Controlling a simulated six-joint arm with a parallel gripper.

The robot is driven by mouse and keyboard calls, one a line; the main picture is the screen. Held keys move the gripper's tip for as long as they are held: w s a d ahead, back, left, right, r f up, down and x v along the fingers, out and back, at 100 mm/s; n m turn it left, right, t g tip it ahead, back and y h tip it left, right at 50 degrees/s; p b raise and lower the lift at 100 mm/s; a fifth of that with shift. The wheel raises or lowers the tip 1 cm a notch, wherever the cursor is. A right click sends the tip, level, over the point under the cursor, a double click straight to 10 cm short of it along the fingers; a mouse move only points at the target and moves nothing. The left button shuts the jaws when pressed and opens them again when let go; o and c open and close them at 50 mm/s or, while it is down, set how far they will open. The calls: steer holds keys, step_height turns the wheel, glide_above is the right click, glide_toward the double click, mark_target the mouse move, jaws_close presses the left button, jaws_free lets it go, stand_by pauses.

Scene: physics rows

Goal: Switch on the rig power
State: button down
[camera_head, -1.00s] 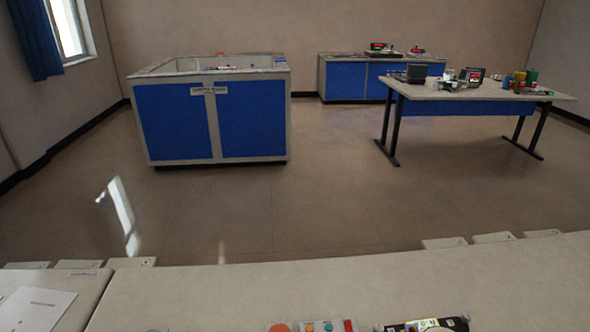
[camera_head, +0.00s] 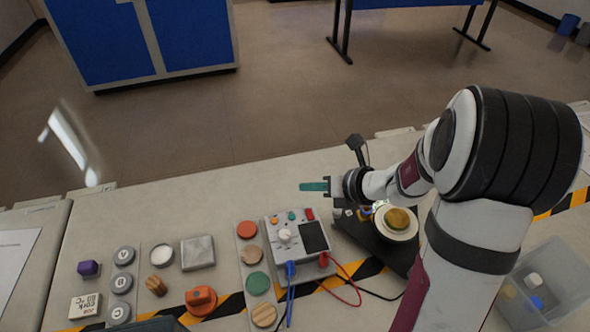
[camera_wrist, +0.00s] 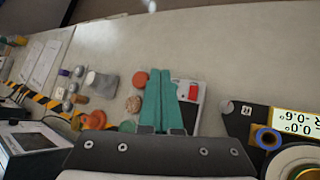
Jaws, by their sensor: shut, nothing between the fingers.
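A light-grey control box (camera_head: 297,256) stands near the middle of the bench in the head view. It has a white knob (camera_head: 285,236), a small green button (camera_head: 292,216), an orange button (camera_head: 275,221), a red switch (camera_head: 310,214) and a dark panel (camera_head: 314,236). My gripper (camera_head: 304,187) has teal fingers closed together, empty, beyond the box's far edge and apparently above the bench. In the wrist view, my gripper (camera_wrist: 160,76) covers much of the box, and the red switch (camera_wrist: 193,91) shows just right of the fingers. I see no contact.
A strip of coloured discs (camera_head: 257,283) lies left of the box. Blue and red leads (camera_head: 345,287) run from its front. A dark rig with a round dish (camera_head: 397,222) stands right, below my arm. A clear bin (camera_head: 545,290) is far right. Bare bench lies behind the box.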

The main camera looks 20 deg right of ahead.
mark_target(313, 215)
steer(key=shift+w+d+f+m, duration=0.3)
steer(key=shift+d+f+m, duration=0.15)
steer(key=shift+d+m, duration=0.3)
steer(key=shift+w+f, duration=0.2)
steer(key=shift+f, duration=1.25)
steer(key=shift+w+f, duration=0.15)
steer(key=shift+f, duration=1.3)
steer(key=shift+w+f, duration=0.2)
steer(key=shift+f, duration=1.25)
steer(key=shift+f, duration=0.4)
steer(key=shift+f, duration=0.3)
steer(key=shift+w+r, duration=0.1)
steer(key=shift+r, duration=0.65)
